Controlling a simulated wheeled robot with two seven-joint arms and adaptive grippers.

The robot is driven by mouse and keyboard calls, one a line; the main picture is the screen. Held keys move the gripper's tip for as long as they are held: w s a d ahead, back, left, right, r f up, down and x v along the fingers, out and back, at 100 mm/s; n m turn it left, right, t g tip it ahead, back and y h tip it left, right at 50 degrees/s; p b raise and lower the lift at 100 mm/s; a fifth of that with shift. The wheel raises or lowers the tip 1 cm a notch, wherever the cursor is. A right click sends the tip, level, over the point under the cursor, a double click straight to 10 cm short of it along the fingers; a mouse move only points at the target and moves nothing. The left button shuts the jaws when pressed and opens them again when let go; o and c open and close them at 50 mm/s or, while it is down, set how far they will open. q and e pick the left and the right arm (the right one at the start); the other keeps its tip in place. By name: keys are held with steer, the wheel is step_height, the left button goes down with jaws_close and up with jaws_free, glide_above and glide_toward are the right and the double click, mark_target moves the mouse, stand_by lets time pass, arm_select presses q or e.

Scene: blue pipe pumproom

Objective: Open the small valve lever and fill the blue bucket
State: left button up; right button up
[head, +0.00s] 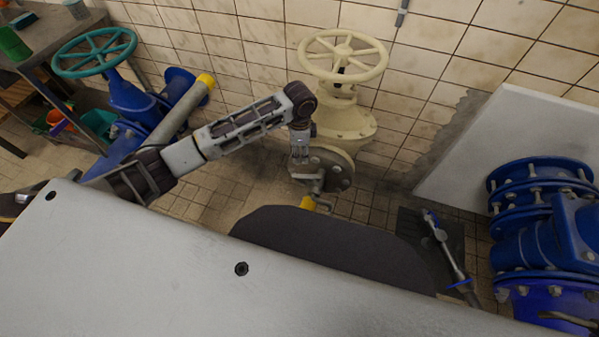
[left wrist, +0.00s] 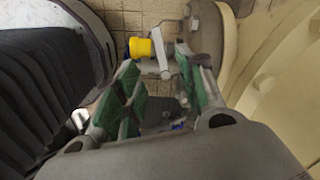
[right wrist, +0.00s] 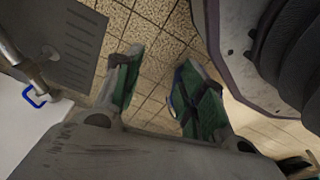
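A small tap with a yellow end (head: 308,203) sticks out below the flange of the cream valve (head: 338,125) in the head view. My left gripper (head: 303,160) points down just above this tap. In the left wrist view, the left fingers (left wrist: 163,80) are apart. The pale lever (left wrist: 186,65) shows between them, closer to the right finger, with the yellow end (left wrist: 143,47) by the left fingertip. I cannot tell whether a finger touches the lever. My right gripper (right wrist: 155,75) is open and empty above the tiled floor. I cannot make out the blue bucket.
A large blue pipe valve (head: 555,230) stands at the right. Another blue valve with a teal handwheel (head: 95,52) stands at the left, beside a workbench (head: 50,35). A metal pipe with a blue handle (head: 445,245) lies over a dark plate. A pale panel (head: 510,140) leans on the wall.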

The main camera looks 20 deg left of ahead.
arm_select(q)
steer(key=shift+a+m, duration=0.1)
steer(key=shift+m, duration=0.3)
arm_select(e)
steer(key=shift+w, duration=0.25)
arm_select(q)
steer(key=shift+s, duration=0.1)
steer(key=shift+f, duration=0.2)
arm_select(e)
steer(key=shift+a+r, duration=0.1)
arm_select(q)
steer(key=b, duration=0.2)
glide_above(299, 176)
step_height(299, 176, down, 8)
steer(key=shift+r, duration=0.25)
steer(key=shift+f+b, duration=0.45)
steer(key=shift+f, duration=2.55)
arm_select(e)
steer(key=w+a+r, duration=0.2)
steer(key=a+r, duration=0.1)
steer(key=r, duration=0.6)
steer(key=shift+r, duration=0.2)
steer(key=shift+w, duration=0.1)
arm_select(q)
steer(key=shift+c, duration=0.5)
